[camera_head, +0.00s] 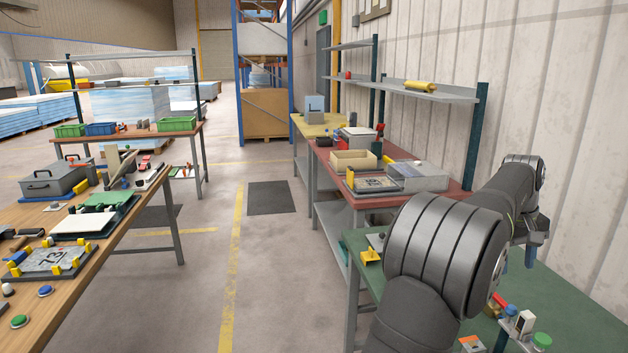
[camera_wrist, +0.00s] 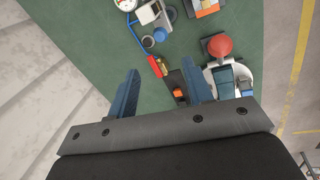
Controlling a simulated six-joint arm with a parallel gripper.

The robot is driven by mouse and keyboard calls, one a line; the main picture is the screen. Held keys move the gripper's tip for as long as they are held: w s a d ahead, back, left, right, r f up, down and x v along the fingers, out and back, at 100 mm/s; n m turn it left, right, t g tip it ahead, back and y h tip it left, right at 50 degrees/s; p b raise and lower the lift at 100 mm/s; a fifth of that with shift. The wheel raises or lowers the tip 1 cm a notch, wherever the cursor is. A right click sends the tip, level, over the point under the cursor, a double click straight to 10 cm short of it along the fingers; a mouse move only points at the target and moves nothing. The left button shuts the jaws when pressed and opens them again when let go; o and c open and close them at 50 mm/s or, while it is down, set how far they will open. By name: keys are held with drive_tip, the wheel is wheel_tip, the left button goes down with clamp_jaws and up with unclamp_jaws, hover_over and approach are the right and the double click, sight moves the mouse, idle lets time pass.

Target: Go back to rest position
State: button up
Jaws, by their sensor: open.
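My gripper (camera_wrist: 162,92) is open and empty in the wrist view, its two blue fingers apart above the green table (camera_wrist: 145,75). In the head view my arm reaches over the green table (camera_head: 575,300) at the right, and a blue finger of the gripper (camera_head: 530,257) shows below the wrist. A small red and yellow item (camera_wrist: 158,66) lies on the table beyond the fingertips, with a dark strip holding an orange piece (camera_wrist: 178,93) beside it. I cannot tell how high the gripper is above them.
In the wrist view a red knob (camera_wrist: 219,46), a gauge (camera_wrist: 125,4) and a small white device (camera_wrist: 150,12) stand on the green table. In the head view a red table (camera_head: 400,200) stands behind it and a wooden table (camera_head: 130,235) at the left. The floor aisle between is clear.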

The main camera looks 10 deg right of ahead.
sight(512, 306)
drive_tip(key=d+f, duration=0.1)
drive_tip(key=f, duration=0.4)
drive_tip(key=d+f, duration=0.1)
drive_tip(key=f, duration=0.9)
drive_tip(key=shift+s+d+f, duration=0.1)
drive_tip(key=shift+s+d, duration=0.15)
drive_tip(key=shift+d, duration=0.15)
drive_tip(key=shift+r+m, duration=0.2)
drive_tip(key=shift+m, duration=0.6)
drive_tip(key=m+g, duration=0.1)
drive_tip(key=m, duration=0.5)
drive_tip(key=shift+d+y, duration=0.1)
drive_tip(key=shift+y, duration=0.3)
drive_tip(key=shift+o, duration=0.4)
